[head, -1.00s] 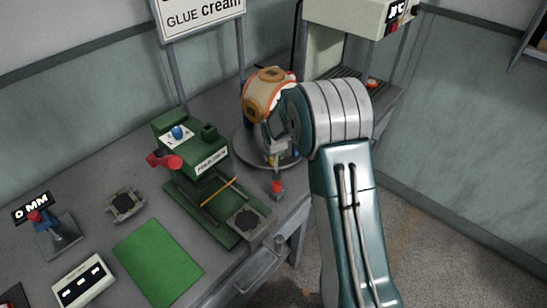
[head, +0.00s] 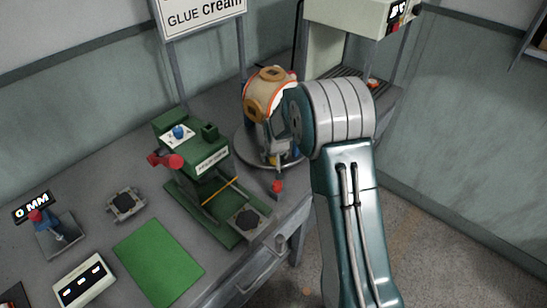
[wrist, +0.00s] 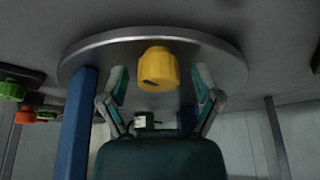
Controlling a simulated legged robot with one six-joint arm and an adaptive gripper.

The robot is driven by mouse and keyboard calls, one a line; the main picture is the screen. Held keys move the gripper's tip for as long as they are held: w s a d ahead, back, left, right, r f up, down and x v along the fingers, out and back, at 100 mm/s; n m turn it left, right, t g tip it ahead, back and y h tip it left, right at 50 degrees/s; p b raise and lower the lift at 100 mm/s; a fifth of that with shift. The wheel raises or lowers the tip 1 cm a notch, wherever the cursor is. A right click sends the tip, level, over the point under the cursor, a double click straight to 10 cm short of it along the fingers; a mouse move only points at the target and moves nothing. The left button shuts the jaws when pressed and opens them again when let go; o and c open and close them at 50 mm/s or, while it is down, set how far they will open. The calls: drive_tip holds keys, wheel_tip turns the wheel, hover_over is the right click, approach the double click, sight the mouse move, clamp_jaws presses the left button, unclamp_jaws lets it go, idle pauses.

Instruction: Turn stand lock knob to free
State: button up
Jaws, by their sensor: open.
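The stand is a round grey metal base disc (head: 242,152) carrying a cream and orange ball (head: 268,92). In the wrist view a yellow knob (wrist: 157,70) sits at the stand's grey disc (wrist: 85,62); I take it to be the lock knob. My gripper (wrist: 160,88) is open, with one finger on each side of the knob and visible gaps to it. In the head view my gripper (head: 275,150) is low beside the ball, over the disc, and partly hidden by my arm. The knob's setting cannot be read.
A blue post (wrist: 78,125) stands close left of my gripper in the wrist view. In the head view a red knob (head: 277,187) is at the bench edge, and a green press (head: 195,150) stands left of the stand. A green mat (head: 158,262) lies farther left.

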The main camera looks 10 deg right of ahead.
drive_tip(key=v, duration=1.1)
drive_tip(key=shift+s+r, duration=0.2)
drive_tip(key=shift+r, duration=0.15)
drive_tip(key=shift+a, duration=0.1)
drive_tip(key=s+r, duration=1.3)
drive_tip(key=s, duration=0.2)
drive_tip(key=s+r+t, duration=0.1)
drive_tip(key=s, duration=1.6)
drive_tip(key=shift+r+n, duration=0.3)
